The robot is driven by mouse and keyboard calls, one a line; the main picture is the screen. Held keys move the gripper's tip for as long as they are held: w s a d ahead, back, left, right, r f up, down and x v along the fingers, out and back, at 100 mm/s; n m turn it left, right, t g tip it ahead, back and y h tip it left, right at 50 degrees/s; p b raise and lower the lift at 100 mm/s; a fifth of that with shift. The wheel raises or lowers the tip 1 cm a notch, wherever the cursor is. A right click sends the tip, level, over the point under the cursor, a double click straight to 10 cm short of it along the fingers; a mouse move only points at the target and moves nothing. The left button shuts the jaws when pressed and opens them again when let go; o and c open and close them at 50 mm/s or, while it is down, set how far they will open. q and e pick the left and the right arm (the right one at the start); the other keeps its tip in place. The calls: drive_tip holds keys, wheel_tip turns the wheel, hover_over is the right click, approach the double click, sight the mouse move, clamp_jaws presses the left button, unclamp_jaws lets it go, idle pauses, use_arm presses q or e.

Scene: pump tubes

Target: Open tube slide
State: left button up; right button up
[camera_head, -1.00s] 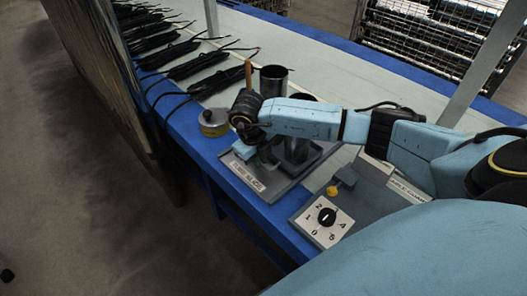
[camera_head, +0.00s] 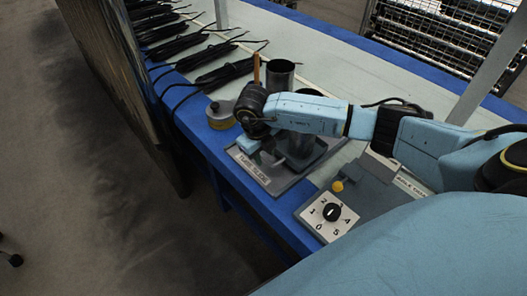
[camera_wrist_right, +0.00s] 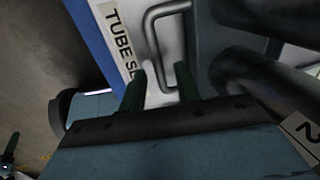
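The tube slide, a grey plate labelled "TUBE SLIDE" (camera_head: 250,168), sits at the blue front edge of the bench in the head view. Its label (camera_wrist_right: 120,42) and a U-shaped metal handle (camera_wrist_right: 153,42) show in the right wrist view. Dark metal tubes (camera_head: 281,76) stand at and behind the slide. My right gripper (camera_wrist_right: 160,85) is open. Its two dark green fingers stand apart, with the lower end of the handle in or near the gap; contact cannot be told. My left gripper is not in view.
A dial box (camera_head: 328,217) with a yellow button (camera_head: 338,186) stands right of the slide. A round grey and yellow can (camera_head: 221,115) stands left of it. Several black cable bundles (camera_head: 222,73) lie along the bench. The pale belt (camera_head: 345,75) behind is mostly clear.

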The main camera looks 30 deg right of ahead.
drive_tip(key=shift+r, duration=0.5)
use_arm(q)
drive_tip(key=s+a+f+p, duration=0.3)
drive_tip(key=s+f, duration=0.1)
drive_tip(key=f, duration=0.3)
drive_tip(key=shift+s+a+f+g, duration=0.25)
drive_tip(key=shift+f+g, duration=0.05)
use_arm(e)
wheel_tip(320, 180, up, 12)
drive_tip(key=a, duration=0.2)
drive_tip(key=shift+s+a, duration=0.2)
drive_tip(key=shift+r, duration=0.1)
